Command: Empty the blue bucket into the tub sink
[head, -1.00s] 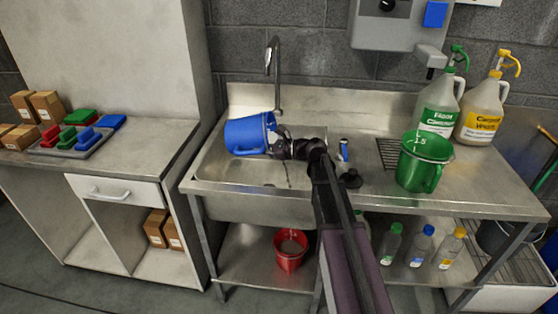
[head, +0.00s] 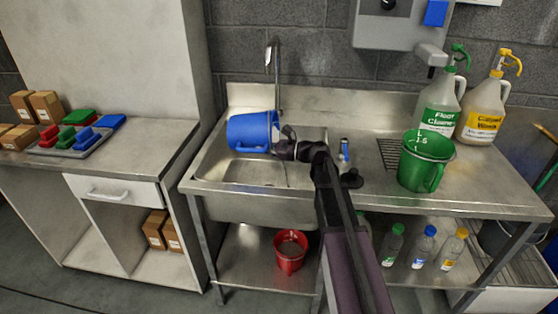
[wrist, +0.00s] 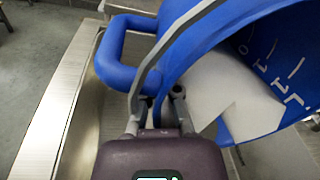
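The blue bucket (head: 250,132) is tipped on its side above the left part of the tub sink (head: 215,172), near the back rim. My gripper (head: 284,146) is at its right side. In the wrist view the bucket (wrist: 185,45) fills the upper right, with white scale marks and its looped handle (wrist: 108,48) at left. My gripper (wrist: 160,105) appears closed on the handle's side of the bucket; the exact contact is partly hidden. A pale grey patch shows against the bucket, and I cannot tell what it is. The visible basin floor shows no clear pool.
A tap (head: 272,62) rises behind the basin, close to the bucket. A green jug (head: 424,165) and two cleaner bottles (head: 440,100) stand on the right drainboard. A red bucket (head: 290,252) and several small bottles sit on the shelf below. A cabinet (head: 110,165) stands left.

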